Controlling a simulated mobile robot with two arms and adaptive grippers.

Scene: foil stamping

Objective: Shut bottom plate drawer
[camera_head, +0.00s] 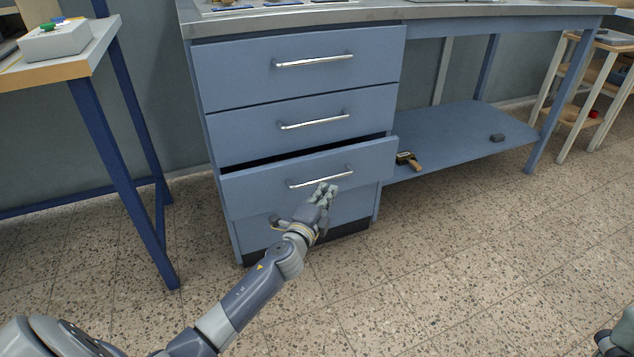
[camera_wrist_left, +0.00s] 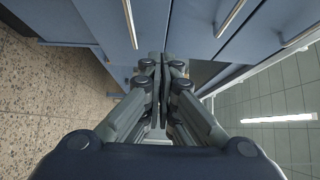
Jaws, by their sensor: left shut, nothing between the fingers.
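The bottom plate drawer (camera_head: 262,180) is the lowest one with a handle in the blue cabinet. It stands partly pulled out, with a dark gap above its front. Its metal bar handle (camera_head: 320,177) faces me.
The two drawers above, the top (camera_head: 300,65) and the middle one (camera_head: 300,122), are shut. A blue-legged table (camera_head: 108,130) stands at left. A low blue shelf (camera_head: 455,140) at right holds a small tool (camera_head: 408,160). The speckled floor (camera_head: 430,270) in front is clear.

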